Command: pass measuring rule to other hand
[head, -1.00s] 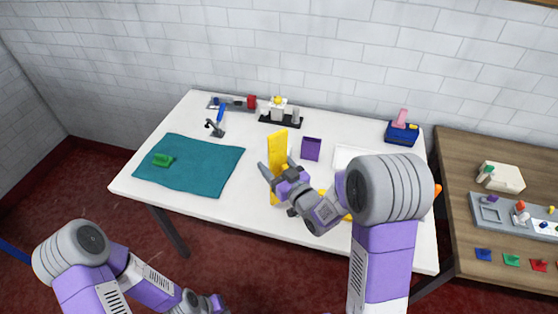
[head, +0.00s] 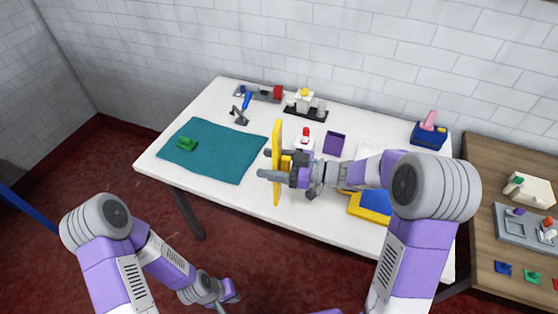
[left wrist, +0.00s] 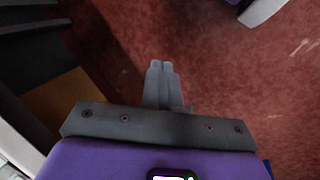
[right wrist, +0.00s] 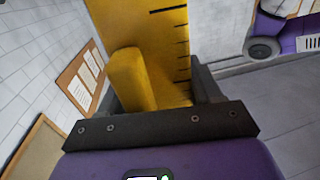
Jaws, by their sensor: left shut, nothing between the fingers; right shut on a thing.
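The yellow measuring rule (head: 277,139) stands upright on edge above the table in the head view. My right gripper (head: 275,165) is shut on it, with a finger on either side of its handle. In the right wrist view the rule (right wrist: 170,25) shows black tick marks and a raised yellow grip block (right wrist: 128,80) between the fingers. My left gripper (head: 232,290) is low in front of the table, well away from the rule. In the left wrist view its fingers (left wrist: 161,80) are shut together with nothing between them, over the red floor.
A teal mat (head: 215,150) with a green block (head: 187,144) lies at the table's left. A purple box (head: 334,143), a red-topped item (head: 305,138) and a blue-and-yellow tray (head: 372,205) are near the right arm. Tools stand along the back edge.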

